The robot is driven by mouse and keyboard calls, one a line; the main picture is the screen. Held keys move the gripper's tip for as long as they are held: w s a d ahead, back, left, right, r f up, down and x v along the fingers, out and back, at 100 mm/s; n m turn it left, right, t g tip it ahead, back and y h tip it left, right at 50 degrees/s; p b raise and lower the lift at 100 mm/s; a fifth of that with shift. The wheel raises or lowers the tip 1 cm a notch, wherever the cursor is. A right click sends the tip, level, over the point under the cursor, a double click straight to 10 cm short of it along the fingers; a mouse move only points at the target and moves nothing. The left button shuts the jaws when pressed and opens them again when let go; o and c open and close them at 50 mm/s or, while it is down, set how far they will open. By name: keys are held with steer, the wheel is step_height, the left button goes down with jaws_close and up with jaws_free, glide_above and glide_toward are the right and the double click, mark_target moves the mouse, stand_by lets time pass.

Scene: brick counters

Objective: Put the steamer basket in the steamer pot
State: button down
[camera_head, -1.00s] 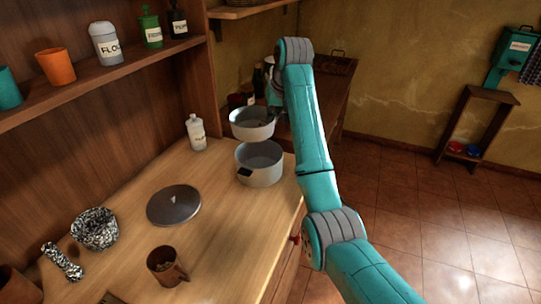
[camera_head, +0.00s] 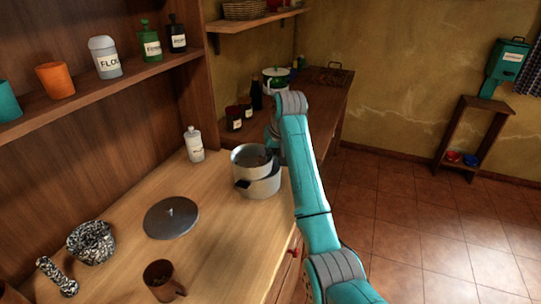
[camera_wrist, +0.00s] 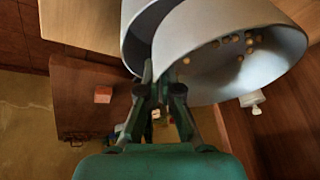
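The steamer basket (camera_head: 250,153) is a grey metal pan in the head view, low over the steamer pot (camera_head: 264,187) and offset a little to the left. The pot stands on the wooden counter, its opening mostly hidden by the basket. In the wrist view the basket (camera_wrist: 245,65) holds several small tan balls, and the pot's rim (camera_wrist: 132,42) shows beyond it on the left. My gripper (camera_wrist: 160,84) is shut on the basket's wall at its rim. In the head view the arm hides the fingers. I cannot tell whether basket and pot touch.
A grey lid (camera_head: 171,218) lies on the counter. A brown mug (camera_head: 163,280), a speckled mortar (camera_head: 91,243) and a pestle (camera_head: 57,277) are nearer. A white bottle (camera_head: 194,145) stands by the wall. A farther counter holds another pot (camera_head: 276,80).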

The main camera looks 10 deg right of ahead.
steer(key=shift+f, duration=0.4)
steer(key=c, duration=1.3)
jaws_free()
